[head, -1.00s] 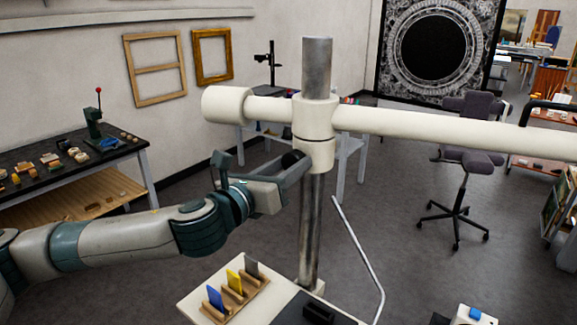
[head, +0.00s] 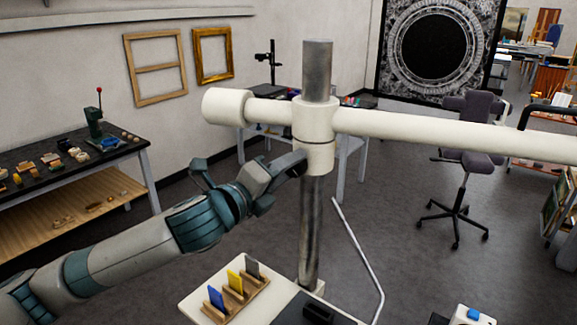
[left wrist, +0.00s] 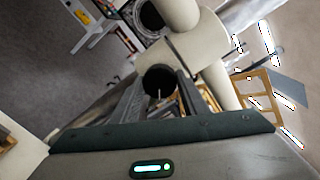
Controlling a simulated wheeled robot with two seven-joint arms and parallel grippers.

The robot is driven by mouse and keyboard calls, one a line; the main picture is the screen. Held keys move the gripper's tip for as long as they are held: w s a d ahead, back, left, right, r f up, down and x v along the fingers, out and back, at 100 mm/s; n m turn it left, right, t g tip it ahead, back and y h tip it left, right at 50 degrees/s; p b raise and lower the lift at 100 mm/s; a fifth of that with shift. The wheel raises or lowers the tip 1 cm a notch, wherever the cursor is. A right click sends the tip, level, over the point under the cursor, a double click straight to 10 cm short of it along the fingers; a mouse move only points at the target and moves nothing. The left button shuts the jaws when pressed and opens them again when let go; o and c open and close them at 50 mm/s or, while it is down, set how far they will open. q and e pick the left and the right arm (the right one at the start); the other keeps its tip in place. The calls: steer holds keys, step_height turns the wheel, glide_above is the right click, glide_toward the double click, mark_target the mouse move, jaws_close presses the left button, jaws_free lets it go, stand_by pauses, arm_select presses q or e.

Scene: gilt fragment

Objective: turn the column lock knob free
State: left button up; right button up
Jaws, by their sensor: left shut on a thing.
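The steel column (head: 310,225) stands upright in the middle of the head view. A white collar (head: 315,120) with a long horizontal white arm sits on it. The lock knob is a dark round knob (left wrist: 158,80) beside the collar in the left wrist view. My left gripper (head: 298,160) reaches in from the left to the collar's lower part. It is shut on the knob, whose dark face shows between the fingers in the left wrist view. In the head view the gripper hides the knob. My right gripper is not in view.
The white horizontal arm (head: 430,130) spans to the right edge. A white board (head: 195,305) with blue, yellow and grey cards in a wooden holder (head: 240,295) is at the column's foot. A workbench (head: 70,165) stands at left, and an office chair (head: 462,180) at right.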

arm_select(q)
steer(key=n+p, duration=0.1)
steer(key=n, duration=0.3)
steer(key=n+p, duration=0.1)
steer(key=n, duration=0.4)
steer(key=shift+w+a+n+g+h, duration=0.1)
steer(key=shift+n+g+h, duration=0.2)
steer(key=shift+g, duration=0.1)
steer(key=o, duration=1.1)
steer(key=shift+f, duration=0.1)
steer(key=shift+c, duration=0.2)
